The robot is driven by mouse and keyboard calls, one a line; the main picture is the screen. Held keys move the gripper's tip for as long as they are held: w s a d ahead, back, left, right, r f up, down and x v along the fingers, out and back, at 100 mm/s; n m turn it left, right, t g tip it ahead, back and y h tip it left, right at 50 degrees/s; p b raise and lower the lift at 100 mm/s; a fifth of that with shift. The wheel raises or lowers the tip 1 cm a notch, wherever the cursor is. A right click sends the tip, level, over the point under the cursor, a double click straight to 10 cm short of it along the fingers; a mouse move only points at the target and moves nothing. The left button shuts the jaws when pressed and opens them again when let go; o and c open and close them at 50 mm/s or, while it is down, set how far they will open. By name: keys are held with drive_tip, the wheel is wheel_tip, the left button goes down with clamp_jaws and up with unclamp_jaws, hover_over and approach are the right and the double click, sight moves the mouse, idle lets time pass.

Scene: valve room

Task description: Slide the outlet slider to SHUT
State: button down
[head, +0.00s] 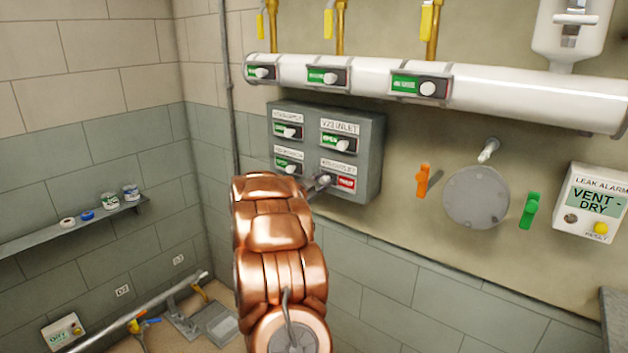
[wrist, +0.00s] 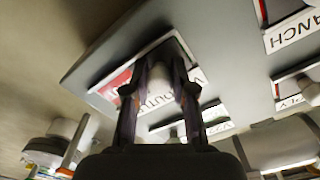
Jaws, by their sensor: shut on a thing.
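The grey valve panel (head: 372,150) on the wall carries several sliders. The outlet slider (head: 345,183) is at its lower right; its red field shows on the right and its knob is toward the left end. In the wrist view, which is upside down, the red field (wrist: 118,80) shows left of the pale knob (wrist: 197,77). My gripper (wrist: 160,90) is at the outlet slider with its fingers shut on the knob, partly covering it and the label. In the head view my copper arm hides most of my gripper (head: 318,184).
The inlet slider (head: 338,142), supply slider (head: 288,131) and branch slider (head: 288,167) show green with knobs to the right. A white pipe (head: 500,92) with more sliders runs above. Orange handle (head: 422,181), round plate (head: 476,197) and green handle (head: 529,210) are to the right.

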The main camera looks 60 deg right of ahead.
drive_tip(key=shift+w, duration=0.2)
drive_tip(key=c, duration=0.9)
unclamp_jaws()
drive_tip(key=a, duration=0.4)
drive_tip(key=w+a, duration=0.1)
drive_tip(key=a, duration=0.7)
drive_tip(key=shift+w, duration=0.15)
